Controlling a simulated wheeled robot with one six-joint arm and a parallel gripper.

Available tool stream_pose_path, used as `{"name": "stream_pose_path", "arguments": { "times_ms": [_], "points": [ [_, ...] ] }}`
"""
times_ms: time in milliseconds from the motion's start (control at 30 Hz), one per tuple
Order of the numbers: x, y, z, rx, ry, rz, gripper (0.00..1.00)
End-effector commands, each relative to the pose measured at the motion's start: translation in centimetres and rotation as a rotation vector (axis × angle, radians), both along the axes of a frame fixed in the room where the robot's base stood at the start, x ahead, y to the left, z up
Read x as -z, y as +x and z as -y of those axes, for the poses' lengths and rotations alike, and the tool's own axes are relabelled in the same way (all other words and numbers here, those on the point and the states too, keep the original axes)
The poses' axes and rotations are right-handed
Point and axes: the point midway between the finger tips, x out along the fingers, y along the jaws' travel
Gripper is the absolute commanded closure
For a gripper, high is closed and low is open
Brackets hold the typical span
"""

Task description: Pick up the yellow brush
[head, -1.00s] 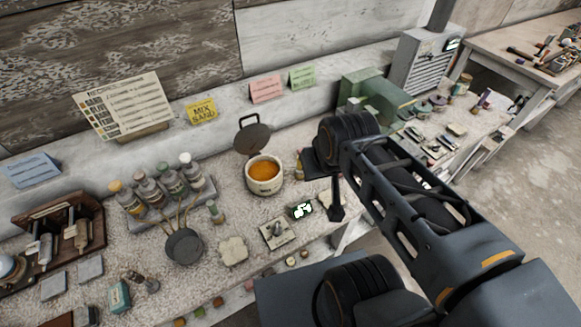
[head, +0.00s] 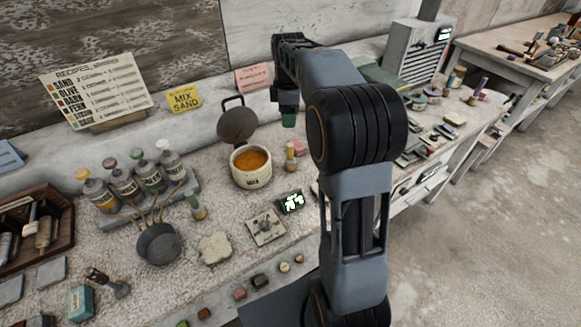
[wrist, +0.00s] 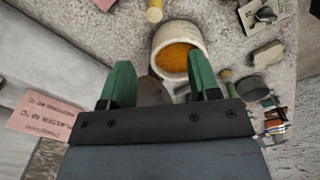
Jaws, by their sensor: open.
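The yellow brush (head: 290,157) stands upright on the bench, just right of the pot of orange liquid (head: 251,167). In the wrist view a yellow piece (wrist: 154,10), likely this brush, is cut by the top edge. My gripper (head: 287,112) hangs above the back of the bench, behind and above the brush, apart from it. In the wrist view my gripper (wrist: 160,68) shows two green fingers spread apart with nothing held between them. The pot (wrist: 177,50) lies beyond the fingers in that view.
The pot's raised lid (head: 237,122) stands behind it, near my gripper. A pink item (head: 299,147) is beside the brush. A green brush (head: 196,206), a pan (head: 158,243) and several bottles (head: 124,184) stand to the left. A lit display (head: 291,201) lies in front.

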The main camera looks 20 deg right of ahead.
Motion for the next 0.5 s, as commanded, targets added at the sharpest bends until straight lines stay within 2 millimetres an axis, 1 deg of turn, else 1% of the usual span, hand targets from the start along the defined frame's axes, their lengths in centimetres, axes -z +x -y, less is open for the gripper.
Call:
{"name": "stream_pose_path", "arguments": {
  "times_ms": [33, 133, 400, 500],
  "points": [
    [0.9, 0.4, 0.3, -0.022, 0.001, -0.009, 0.44],
    [2.3, 0.8, 0.7, -0.052, 0.003, -0.020, 0.44],
    [7.0, 0.8, 0.7, -0.060, 0.004, -0.022, 0.44],
    [8.3, 0.9, 0.8, -0.059, 0.004, -0.021, 0.44]
  ]
}}
